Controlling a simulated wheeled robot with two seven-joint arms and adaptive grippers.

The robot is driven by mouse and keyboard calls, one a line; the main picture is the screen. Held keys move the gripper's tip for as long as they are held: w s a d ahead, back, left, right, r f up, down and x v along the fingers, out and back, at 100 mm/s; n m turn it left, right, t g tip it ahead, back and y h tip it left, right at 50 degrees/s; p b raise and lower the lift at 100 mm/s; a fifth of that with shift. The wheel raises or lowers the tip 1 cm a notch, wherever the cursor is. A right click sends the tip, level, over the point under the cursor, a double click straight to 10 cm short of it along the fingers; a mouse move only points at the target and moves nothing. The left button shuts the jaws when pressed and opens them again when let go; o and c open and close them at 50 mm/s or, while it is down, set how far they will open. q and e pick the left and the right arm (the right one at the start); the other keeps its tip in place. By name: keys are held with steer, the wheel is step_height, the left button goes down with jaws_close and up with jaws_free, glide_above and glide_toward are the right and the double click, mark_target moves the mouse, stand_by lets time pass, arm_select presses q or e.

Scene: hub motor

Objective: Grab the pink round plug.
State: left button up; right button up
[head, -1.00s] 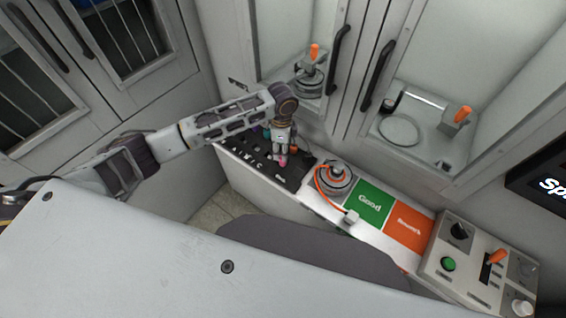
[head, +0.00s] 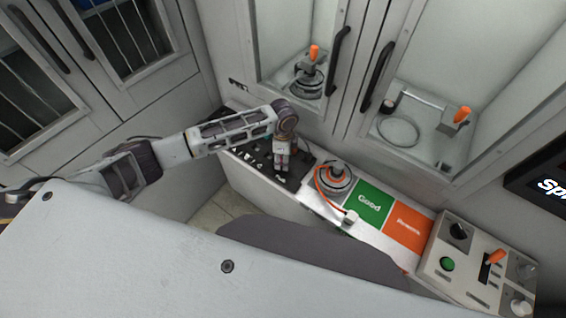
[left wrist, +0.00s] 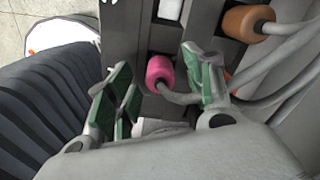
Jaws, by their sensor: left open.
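The pink round plug (left wrist: 160,70) shows in the left wrist view with a grey cable running from it. It lies between the two green-padded fingers of my left gripper (left wrist: 158,92), nearer the right finger. The fingers are open and I see a gap on the left side of the plug. In the head view my left gripper (head: 282,168) points down over the black tray (head: 262,158) and hides the plug. My right gripper is not in view.
The hub motor (head: 336,180) with an orange cable stands right of the tray. Green (head: 368,205) and orange (head: 408,232) pads and a control box (head: 470,265) lie further right.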

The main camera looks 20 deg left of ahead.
arm_select(q)
steer(key=shift+f, duration=0.55)
jaws_close()
steer(key=shift+r, duration=0.1)
steer(key=shift+r, duration=4.95)
